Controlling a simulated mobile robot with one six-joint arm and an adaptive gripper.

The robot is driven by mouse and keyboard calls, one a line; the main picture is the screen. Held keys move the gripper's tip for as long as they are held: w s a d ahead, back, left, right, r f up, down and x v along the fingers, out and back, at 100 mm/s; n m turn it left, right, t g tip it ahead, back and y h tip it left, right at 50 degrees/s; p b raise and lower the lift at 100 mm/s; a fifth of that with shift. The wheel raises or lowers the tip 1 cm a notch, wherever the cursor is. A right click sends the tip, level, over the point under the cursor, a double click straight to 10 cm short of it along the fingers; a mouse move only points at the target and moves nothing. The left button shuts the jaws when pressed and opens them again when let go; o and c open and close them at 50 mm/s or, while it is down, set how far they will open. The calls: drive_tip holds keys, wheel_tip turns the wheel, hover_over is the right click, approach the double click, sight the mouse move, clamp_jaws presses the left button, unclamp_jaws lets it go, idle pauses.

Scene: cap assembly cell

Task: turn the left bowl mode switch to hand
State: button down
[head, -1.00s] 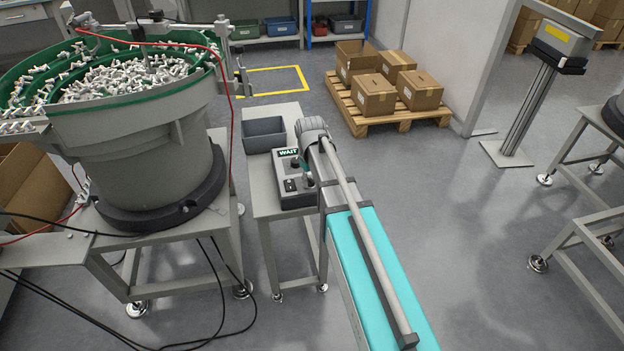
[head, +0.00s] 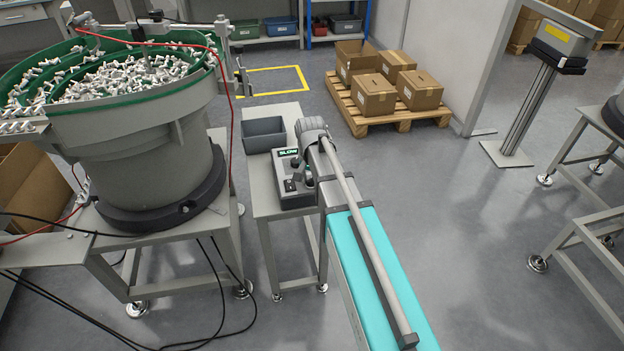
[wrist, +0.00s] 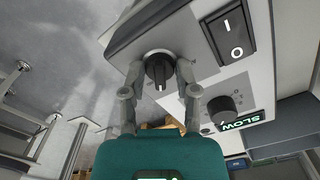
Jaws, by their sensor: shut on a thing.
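The grey control box (head: 294,190) stands on a small table beside the bowl feeder; its lit display (head: 289,152) reads SLOW. In the wrist view its panel (wrist: 205,75) carries a black rotary switch (wrist: 159,71) with a white mark pointing down the picture. I take it for the mode switch; no position labels are legible. My gripper (wrist: 161,74) has its two grey fingers on either side of this switch, shut on it. In the head view my arm hides the fingers and most of the switch.
The panel also has a black rocker switch (wrist: 230,36) and a round black dial (wrist: 222,109) close to the right finger. The bowl feeder (head: 140,130) stands left. A grey bin (head: 263,134) sits behind the box.

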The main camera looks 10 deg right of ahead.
drive_tip(key=shift+w+m, duration=0.1)
drive_tip(key=shift+m, duration=1.2)
drive_tip(key=shift+c, duration=1.8)
unclamp_jaws()
